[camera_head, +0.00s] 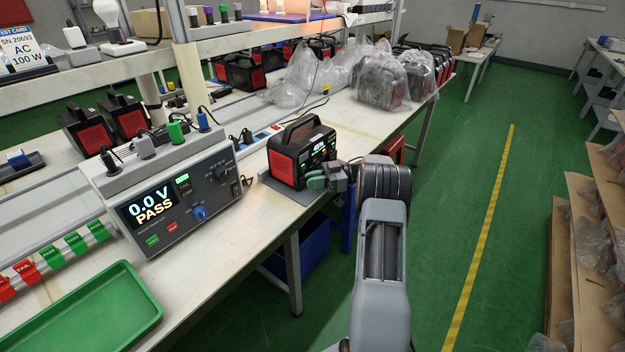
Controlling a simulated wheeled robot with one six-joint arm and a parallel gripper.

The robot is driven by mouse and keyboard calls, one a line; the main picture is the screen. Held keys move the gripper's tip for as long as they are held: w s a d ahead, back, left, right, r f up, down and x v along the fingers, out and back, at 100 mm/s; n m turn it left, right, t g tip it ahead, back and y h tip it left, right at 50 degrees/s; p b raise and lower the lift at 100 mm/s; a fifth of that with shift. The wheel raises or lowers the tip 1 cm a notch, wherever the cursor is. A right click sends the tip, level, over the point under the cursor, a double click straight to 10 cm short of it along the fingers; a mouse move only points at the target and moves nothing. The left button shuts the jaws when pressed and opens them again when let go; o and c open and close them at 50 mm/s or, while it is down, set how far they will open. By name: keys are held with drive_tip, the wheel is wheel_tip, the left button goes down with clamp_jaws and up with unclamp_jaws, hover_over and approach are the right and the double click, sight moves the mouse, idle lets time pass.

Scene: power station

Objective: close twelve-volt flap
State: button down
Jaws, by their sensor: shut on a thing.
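A black and red power station (303,150) stands on a grey mat (292,187) near the table's front edge, its front panel facing right with lit green marks. My gripper (316,182) is at the lower part of that front panel, reaching in from the right. Its greenish fingers are closed at the panel, on what appears to be the twelve-volt flap. The flap itself is too small and too covered by the fingers to make out, so its angle cannot be told.
A tester (175,195) showing "0.0 V PASS" stands to the left, with a green tray (90,315) in front. Bagged units (380,80) and more power stations (240,72) are behind. A blue bin (305,245) is below the table. Green floor is free at right.

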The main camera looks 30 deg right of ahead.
drive_tip(key=shift+w+d+n+g, duration=0.15)
drive_tip(key=shift+n+g, duration=0.45)
drive_tip(key=shift+g, duration=0.4)
drive_tip(key=c, duration=1.2)
unclamp_jaws()
drive_tip(key=shift+r, duration=0.1)
drive_tip(key=shift+o, duration=0.2)
